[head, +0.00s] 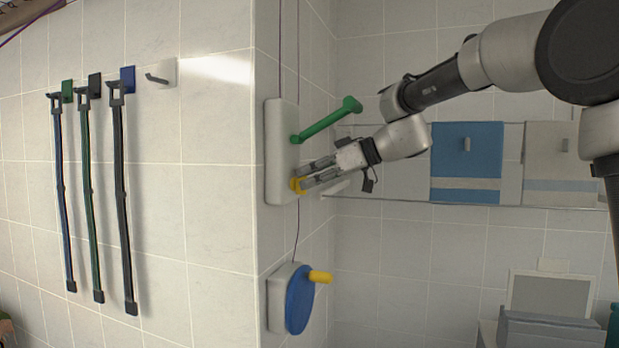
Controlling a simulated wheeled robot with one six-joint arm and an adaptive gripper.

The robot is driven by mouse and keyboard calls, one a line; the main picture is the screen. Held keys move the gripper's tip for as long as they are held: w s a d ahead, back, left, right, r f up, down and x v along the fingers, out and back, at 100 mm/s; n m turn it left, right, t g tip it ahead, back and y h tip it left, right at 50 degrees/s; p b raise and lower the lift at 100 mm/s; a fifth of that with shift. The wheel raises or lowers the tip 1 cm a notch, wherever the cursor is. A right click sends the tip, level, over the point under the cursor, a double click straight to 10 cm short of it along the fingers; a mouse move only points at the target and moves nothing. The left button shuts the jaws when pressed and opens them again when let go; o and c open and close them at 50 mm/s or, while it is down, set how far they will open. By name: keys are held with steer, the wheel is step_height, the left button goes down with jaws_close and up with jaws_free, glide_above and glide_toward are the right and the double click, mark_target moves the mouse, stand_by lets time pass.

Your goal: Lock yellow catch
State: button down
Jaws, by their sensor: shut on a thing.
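The yellow catch (297,184) is a small yellow piece low on a pale wall-mounted plate (280,150) at the tiled corner. My gripper (302,177) reaches in from the right and is shut on the catch. The fingers partly hide the catch, so its exact turn cannot be told. A green lever (328,119) sticks out of the same plate just above my gripper, tilted up to the right.
Below is a blue disc (299,299) with a yellow handle (320,277) on a pale housing. Several straps hang on hooks on the left wall, including a black strap (125,200). A blue panel (466,163) is on the back wall. A grey box (545,330) stands lower right.

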steer(key=m+g, duration=0.1)
steer(key=m, duration=0.1)
steer(key=w+m+g+y, duration=0.1)
steer(key=m, duration=0.1)
steer(key=m+g+y, duration=0.1)
steer(key=m, duration=0.1)
steer(key=shift+w+d+f+g, duration=0.25)
steer(key=shift+f+g, duration=0.05)
steer(key=shift+f, duration=0.1)
steer(key=m, duration=0.1)
steer(key=m+y, duration=0.1)
steer(key=m, duration=0.1)
steer(key=shift+w+f+g, duration=0.15)
steer(key=shift+f+g, duration=0.15)
steer(key=shift+g, duration=0.1)
steer(key=shift+f+m+g+y, duration=0.2)
steer(key=shift+m+y, duration=0.3)
steer(key=shift+m, duration=0.45)
steer(key=shift+f+m+g+y, duration=0.2)
steer(key=shift+m+y, duration=0.3)
steer(key=shift+m, duration=0.45)
steer(key=c, duration=1.6)
jaws_free()
steer(key=shift+o, duration=0.2)
steer(key=d, duration=1.2)
steer(key=shift+w, duration=0.3)
